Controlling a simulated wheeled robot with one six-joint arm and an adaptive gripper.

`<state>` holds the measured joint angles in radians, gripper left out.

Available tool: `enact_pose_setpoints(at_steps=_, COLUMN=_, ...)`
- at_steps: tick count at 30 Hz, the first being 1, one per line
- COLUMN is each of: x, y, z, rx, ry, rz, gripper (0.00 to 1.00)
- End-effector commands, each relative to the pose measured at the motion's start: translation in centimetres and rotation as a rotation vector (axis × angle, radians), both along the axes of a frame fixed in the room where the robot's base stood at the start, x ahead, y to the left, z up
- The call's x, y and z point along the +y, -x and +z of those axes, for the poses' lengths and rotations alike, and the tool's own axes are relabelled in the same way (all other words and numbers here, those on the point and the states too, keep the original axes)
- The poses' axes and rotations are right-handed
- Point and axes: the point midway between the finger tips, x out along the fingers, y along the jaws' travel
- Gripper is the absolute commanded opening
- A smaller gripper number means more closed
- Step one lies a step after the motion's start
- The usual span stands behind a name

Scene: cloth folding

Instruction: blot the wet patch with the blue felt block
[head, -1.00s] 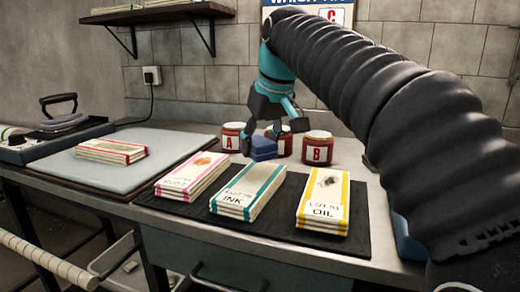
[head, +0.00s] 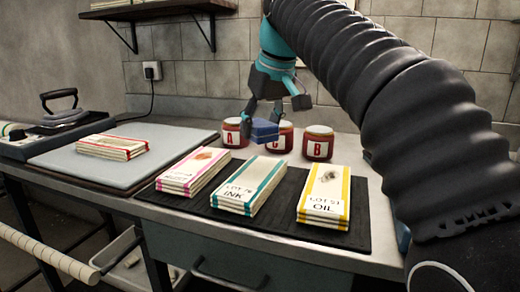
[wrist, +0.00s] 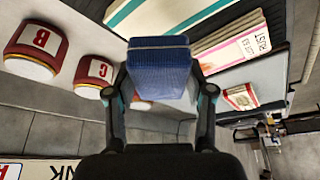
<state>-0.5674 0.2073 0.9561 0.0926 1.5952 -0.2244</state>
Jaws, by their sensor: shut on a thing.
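My gripper (head: 262,119) is shut on the blue felt block (head: 264,131) and holds it up in front of the labelled jars, behind the cloth stacks. In the wrist view the block (wrist: 160,72) sits between both fingers. Three folded cloth stacks lie on a dark mat (head: 281,222): a pink-striped one (head: 186,180) with a brownish stain, a teal-striped INK one (head: 245,190), and a yellow-striped OIL one (head: 324,200) with a small dark stain. I cannot tell which mark, if any, is wet.
Jars A (head: 234,134), C (head: 284,137) and B (head: 318,143) stand close behind the block. A red-striped stack (head: 113,147) lies on a pale board (head: 78,168) at left, near an iron (head: 61,108). The mat has bare strips between stacks.

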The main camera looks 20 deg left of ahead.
Motion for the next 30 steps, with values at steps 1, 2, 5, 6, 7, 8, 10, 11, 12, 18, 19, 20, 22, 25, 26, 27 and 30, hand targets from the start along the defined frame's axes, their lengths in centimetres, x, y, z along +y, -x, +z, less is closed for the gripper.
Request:
enact_pose_setpoints(at_steps=1, x=0.0, y=0.0, z=-0.1, rx=0.000, ry=0.000, rz=0.000, gripper=0.25)
enact_pose_setpoints(at_steps=2, x=0.0, y=0.0, z=-0.1, rx=0.000, ry=0.000, rz=0.000, gripper=0.25)
enact_pose_setpoints(at_steps=5, x=0.0, y=0.0, z=-0.4, rx=0.000, ry=0.000, rz=0.000, gripper=0.25)
enact_pose_setpoints(at_steps=6, x=0.0, y=0.0, z=-0.6, rx=0.000, ry=0.000, rz=0.000, gripper=0.25)
enact_pose_setpoints(at_steps=7, x=0.0, y=0.0, z=-0.8, rx=0.000, ry=0.000, rz=0.000, gripper=0.25)
enact_pose_setpoints(at_steps=8, x=0.0, y=0.0, z=-1.0, rx=0.000, ry=0.000, rz=0.000, gripper=0.25)
enact_pose_setpoints(at_steps=10, x=0.0, y=0.0, z=-1.5, rx=0.000, ry=0.000, rz=0.000, gripper=0.25)
enact_pose_setpoints(at_steps=11, x=0.0, y=0.0, z=-1.8, rx=0.000, ry=0.000, rz=0.000, gripper=0.25)
enact_pose_setpoints(at_steps=12, x=0.0, y=0.0, z=-2.1, rx=0.000, ry=0.000, rz=0.000, gripper=0.25)
enact_pose_setpoints(at_steps=18, x=-0.1, y=0.1, z=-4.2, rx=-0.001, ry=-0.001, rz=0.000, gripper=0.25)
enact_pose_setpoints(at_steps=19, x=-0.1, y=0.1, z=-4.5, rx=-0.001, ry=-0.001, rz=0.000, gripper=0.25)
enact_pose_setpoints(at_steps=20, x=-0.1, y=0.1, z=-4.7, rx=-0.001, ry=-0.001, rz=0.000, gripper=0.25)
enact_pose_setpoints(at_steps=22, x=-0.1, y=0.1, z=-5.3, rx=0.000, ry=0.000, rz=0.000, gripper=0.25)
enact_pose_setpoints(at_steps=25, x=-0.1, y=0.1, z=-5.8, rx=0.000, ry=0.000, rz=0.000, gripper=0.25)
enact_pose_setpoints(at_steps=26, x=-0.1, y=0.1, z=-5.9, rx=-0.001, ry=-0.001, rz=0.000, gripper=0.25)
enact_pose_setpoints(at_steps=27, x=-0.1, y=0.1, z=-5.9, rx=-0.001, ry=-0.001, rz=0.000, gripper=0.25)
enact_pose_setpoints(at_steps=30, x=-0.1, y=0.1, z=-5.9, rx=-0.001, ry=-0.001, rz=0.000, gripper=0.25)
